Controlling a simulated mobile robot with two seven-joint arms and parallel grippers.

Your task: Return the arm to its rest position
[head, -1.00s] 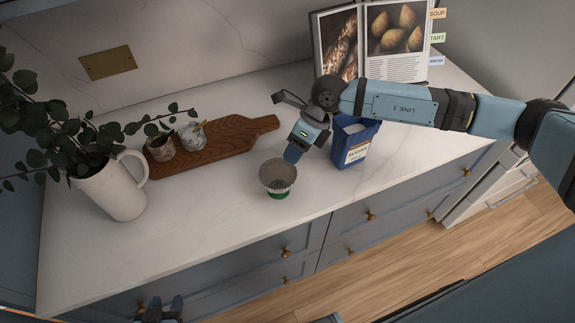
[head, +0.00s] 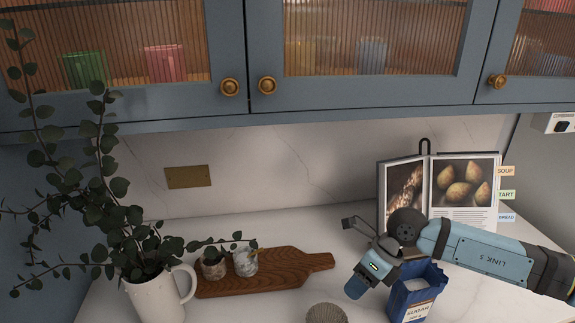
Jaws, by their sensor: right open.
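My right arm comes in from the right, above the counter. Its gripper (head: 357,286) points down, just left of the blue sugar bag (head: 408,294), and it is open with nothing seen in it. The gap between its fingers is hard to make out from this angle. The bag is open at the top with white contents. A round grey-topped cup (head: 326,314) is cut off by the bottom edge, below and left of the gripper and apart from it. My left gripper is out of view.
A wooden board (head: 290,268) holds two small jars (head: 246,262). A white jug (head: 155,300) with leafy stems stands at left. An open cookbook (head: 461,183) stands behind the right arm. Closed glass-front cupboards (head: 250,118) hang above. The counter between board and jug's back wall is clear.

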